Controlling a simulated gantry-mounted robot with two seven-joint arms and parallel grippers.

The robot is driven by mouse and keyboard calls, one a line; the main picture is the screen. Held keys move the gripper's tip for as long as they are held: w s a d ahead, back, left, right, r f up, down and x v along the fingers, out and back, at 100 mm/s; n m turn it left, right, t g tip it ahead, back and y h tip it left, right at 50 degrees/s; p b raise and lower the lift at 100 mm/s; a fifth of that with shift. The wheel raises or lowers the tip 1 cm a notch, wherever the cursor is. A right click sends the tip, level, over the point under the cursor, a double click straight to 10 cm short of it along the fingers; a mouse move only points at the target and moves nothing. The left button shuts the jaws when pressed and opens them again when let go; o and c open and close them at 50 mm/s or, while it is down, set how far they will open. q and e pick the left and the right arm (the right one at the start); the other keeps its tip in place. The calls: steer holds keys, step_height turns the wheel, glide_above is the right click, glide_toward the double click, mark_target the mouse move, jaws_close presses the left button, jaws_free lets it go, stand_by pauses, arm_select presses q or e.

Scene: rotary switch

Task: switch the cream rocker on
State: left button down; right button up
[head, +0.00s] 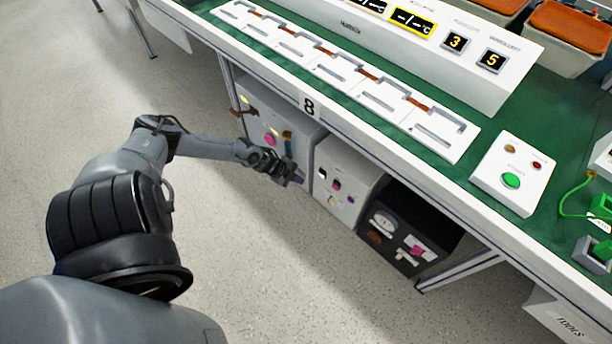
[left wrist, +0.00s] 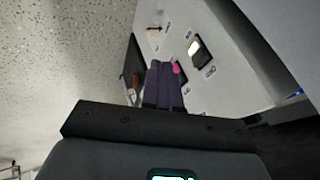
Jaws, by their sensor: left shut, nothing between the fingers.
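In the left wrist view a cream rocker (left wrist: 195,48) sits in a black frame on a light grey panel. My left gripper (left wrist: 166,66) is shut and empty, its dark fingers together. Its tips show just left of and below the rocker in that view, and they look apart from it. A pink part (left wrist: 177,69) shows beside the fingertips, partly hidden. In the head view my left gripper (head: 300,180) is beside the middle grey box (head: 362,179) under the bench. The controls there are too small to tell the rocker's position. My right gripper is not in view.
A grey box (head: 308,126) with coloured controls stands left of the middle box, and a dark box (head: 432,226) with a gauge stands right. The white bench edge (head: 360,132) overhangs them. The floor (head: 280,285) in front is clear.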

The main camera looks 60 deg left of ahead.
arm_select(q)
steer(key=p+v, duration=0.1)
steer(key=v, duration=0.1)
steer(key=p+v, duration=0.1)
steer(key=v, duration=0.1)
steer(key=shift+s+d+f, duration=0.1)
steer(key=shift+s+f, duration=0.15)
steer(key=shift+s, duration=0.05)
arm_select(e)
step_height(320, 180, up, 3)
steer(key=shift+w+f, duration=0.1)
arm_select(q)
steer(key=shift+s, duration=0.1)
